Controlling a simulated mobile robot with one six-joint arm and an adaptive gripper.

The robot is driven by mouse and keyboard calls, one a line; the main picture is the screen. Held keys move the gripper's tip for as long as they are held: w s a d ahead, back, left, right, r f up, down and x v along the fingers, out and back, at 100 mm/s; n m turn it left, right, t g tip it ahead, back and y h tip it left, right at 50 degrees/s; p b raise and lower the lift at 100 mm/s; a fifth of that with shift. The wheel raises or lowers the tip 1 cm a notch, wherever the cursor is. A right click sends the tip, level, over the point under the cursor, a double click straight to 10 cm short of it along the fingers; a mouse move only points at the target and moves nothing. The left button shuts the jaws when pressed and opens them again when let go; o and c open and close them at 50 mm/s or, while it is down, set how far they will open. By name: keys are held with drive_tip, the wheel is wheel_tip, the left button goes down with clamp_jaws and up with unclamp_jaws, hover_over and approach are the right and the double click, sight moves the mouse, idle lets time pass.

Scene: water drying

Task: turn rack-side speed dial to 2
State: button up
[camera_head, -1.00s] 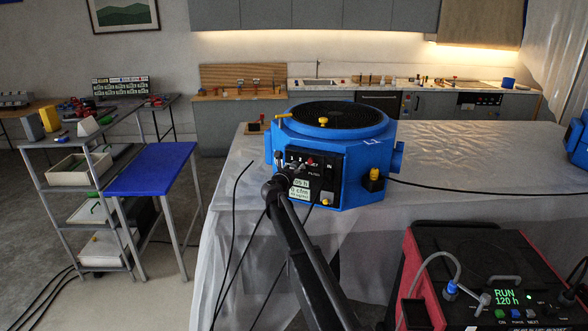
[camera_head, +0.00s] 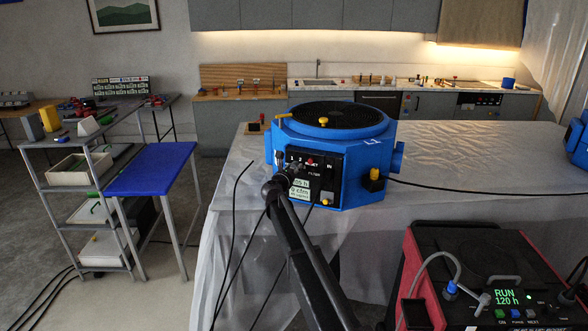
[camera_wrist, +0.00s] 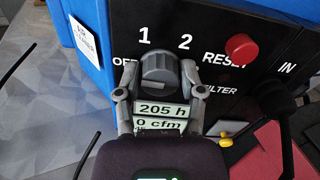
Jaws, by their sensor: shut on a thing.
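The grey speed dial (camera_wrist: 158,68) is on the black control panel (camera_wrist: 215,88) of the blue machine (camera_head: 355,175). The panel has "OFF", "1" and "2" printed around the dial. My gripper (camera_wrist: 158,75) is shut on the dial, with one finger on each side of it. I cannot clearly tell which mark the dial points to. Below the dial, the display (camera_wrist: 161,116) reads "205 h" and "0 cfm". In the head view my gripper (camera_head: 280,160) is at the panel's left side, and my arm and fingers hide the dial there.
A red RESET button (camera_wrist: 242,47) is right of the dial. A yellow knob (camera_head: 323,122) and a yellow lever are on the machine's top. A black cable crosses the sheeted table (camera_head: 450,150). A red-and-black unit (camera_head: 480,260) stands at front right.

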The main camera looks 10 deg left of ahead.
drive_tip(key=m, duration=0.5)
drive_tip(key=shift+m, duration=0.4)
drive_tip(key=m, duration=0.6)
drive_tip(key=shift+d, duration=0.15)
drive_tip(key=m, duration=0.5)
drive_tip(key=shift+f+m, duration=0.15)
drive_tip(key=shift+m, duration=0.25)
drive_tip(key=m, duration=0.5)
drive_tip(key=shift+m, duration=0.3)
drive_tip(key=o, duration=1.2)
drive_tip(key=shift+w+f, duration=0.1)
drive_tip(key=shift+c, duration=0.2)
